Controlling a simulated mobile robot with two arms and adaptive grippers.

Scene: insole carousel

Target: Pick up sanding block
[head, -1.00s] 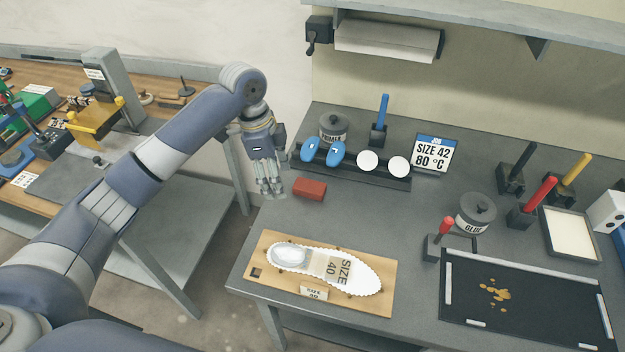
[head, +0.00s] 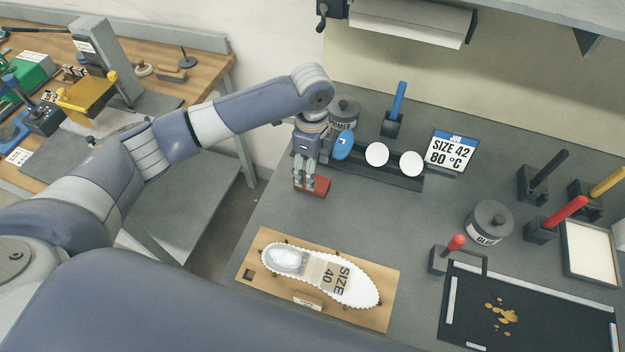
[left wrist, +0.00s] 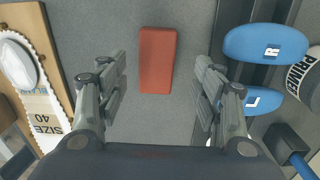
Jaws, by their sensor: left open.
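The sanding block is a red-brown rectangular block (head: 318,187) lying on the grey worktop near its left edge. In the left wrist view the block (left wrist: 157,60) lies between the lines of the two fingers, a little ahead of them, and nothing touches it there. My left gripper (head: 304,187) is above the block and hides part of its left side in the head view. Its fingers are spread open and empty in the left wrist view (left wrist: 160,92). My right gripper is in none of the views.
A dark rack (head: 395,176) with blue pads and white discs stands just right of the gripper, with a primer pot (head: 345,108) behind. A wooden board (head: 255,262) with a size 40 insole lies in front.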

